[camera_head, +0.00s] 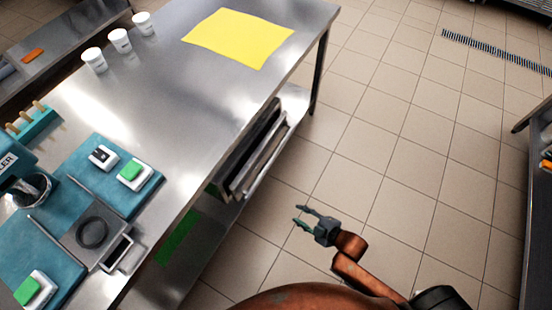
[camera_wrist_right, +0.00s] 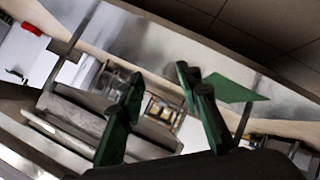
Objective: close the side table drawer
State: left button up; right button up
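The side table (camera_head: 165,75) is a long steel table across the left and middle of the head view. Its grey metal drawer (camera_head: 262,158) sits under the right-hand edge, and its front stands out past the tabletop. How far it is pulled out is hard to tell, since the tabletop hides most of it. My right gripper (camera_head: 303,216) is open and empty over the floor, to the lower right of the drawer and apart from it. In the right wrist view its green fingers (camera_wrist_right: 160,100) are spread, with grey metal surfaces behind them. My left gripper is not in view.
A yellow sheet (camera_head: 238,38) and white cups (camera_head: 121,41) are on the tabletop. Blue-green mats (camera_head: 112,170) with small devices lie at the near left. Tiled floor (camera_head: 400,150) is clear right of the table. Another unit (camera_head: 538,200) stands at the right edge.

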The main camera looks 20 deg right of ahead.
jog(key=w+r+n+t+y+p, duration=0.1)
jog(key=w+r+n+t+y, duration=0.2)
jog(key=w+r+n, duration=0.45)
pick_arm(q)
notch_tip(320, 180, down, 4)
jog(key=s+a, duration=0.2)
pick_arm(e)
jog(key=n+y, duration=0.4)
jog(key=n, duration=0.1)
send_near(274, 160)
jog(key=x, duration=0.3)
jog(key=shift+m+t, duration=0.25)
jog(key=shift+t, duration=0.15)
jog(key=x, duration=0.2)
jog(key=b+x, duration=0.1)
jog(key=x, duration=0.1)
jog(key=f+x, duration=0.1)
jog(key=x, duration=0.1)
jog(key=shift+w+a+b, duration=0.2)
jog(key=shift+w+b, duration=0.1)
jog(key=shift+w, duration=0.05)
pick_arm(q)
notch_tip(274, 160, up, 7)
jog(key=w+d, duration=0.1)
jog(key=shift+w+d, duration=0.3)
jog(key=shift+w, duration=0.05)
pick_arm(e)
jog(key=shift+w+a+r, duration=0.2)
jog(key=shift+w+a, duration=0.05)
jog(key=shift+w, duration=0.1)
